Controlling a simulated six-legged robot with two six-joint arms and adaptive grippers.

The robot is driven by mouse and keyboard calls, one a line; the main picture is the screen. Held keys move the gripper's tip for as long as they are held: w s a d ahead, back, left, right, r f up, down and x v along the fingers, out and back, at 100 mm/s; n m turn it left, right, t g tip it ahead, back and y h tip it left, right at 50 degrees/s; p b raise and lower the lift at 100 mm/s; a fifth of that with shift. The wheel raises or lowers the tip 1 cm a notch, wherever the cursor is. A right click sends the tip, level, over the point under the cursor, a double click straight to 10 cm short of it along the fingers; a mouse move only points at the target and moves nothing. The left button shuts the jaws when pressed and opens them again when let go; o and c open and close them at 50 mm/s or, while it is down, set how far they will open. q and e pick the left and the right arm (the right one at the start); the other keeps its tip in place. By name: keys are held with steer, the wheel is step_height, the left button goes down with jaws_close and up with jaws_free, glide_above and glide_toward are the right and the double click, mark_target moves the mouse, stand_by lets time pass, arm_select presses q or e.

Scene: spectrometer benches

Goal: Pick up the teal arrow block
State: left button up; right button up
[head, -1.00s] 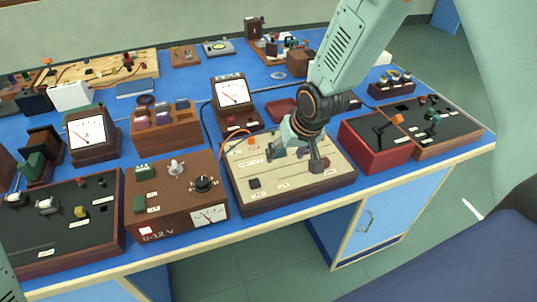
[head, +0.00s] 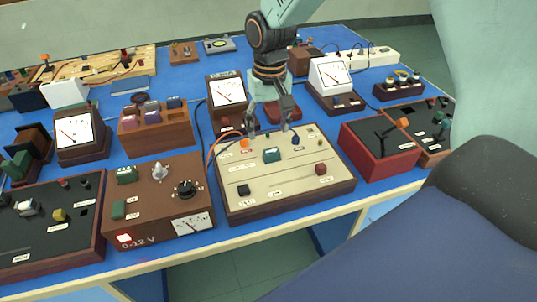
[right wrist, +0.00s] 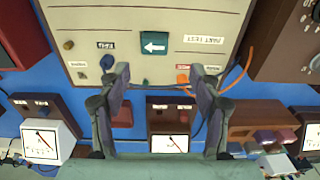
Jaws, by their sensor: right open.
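The teal arrow block (head: 271,155) sits on the cream panel board (head: 305,178) in the head view. In the right wrist view the block (right wrist: 154,44) shows a white arrow on its top face. My right gripper (head: 269,126) is open and empty, above the back part of the board, behind the block. In the right wrist view its two fingertips (right wrist: 156,78) are apart, with the block ahead of the gap between them. The block is not between the fingers. My left gripper is out of view.
A brown power box (head: 150,208) stands left of the board and a red box (head: 380,150) right of it. Meters (head: 228,93) stand behind. Orange wires (head: 215,143) arch over the board's back left edge. The board's front middle is mostly clear.

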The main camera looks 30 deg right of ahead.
mark_target(273, 153)
steer(key=shift+s+a+r, duration=0.1)
steer(key=shift+s, duration=0.4)
steer(key=shift+s+a, duration=0.2)
steer(key=shift+a, duration=0.05)
steer(key=f, duration=0.3)
steer(key=d+f+b, duration=0.1)
steer(key=f, duration=0.2)
steer(key=shift+w+d+f, duration=0.1)
steer(key=shift+d+f, duration=0.05)
steer(key=shift+f, duration=0.2)
steer(key=shift+a+f, duration=0.2)
steer(key=shift+f, duration=0.25)
steer(key=shift+w+d+f, duration=0.1)
steer(key=shift+f, duration=0.05)
steer(key=shift+d, duration=0.1)
steer(key=shift+c, duration=1)
steer(key=c, duration=1.1)
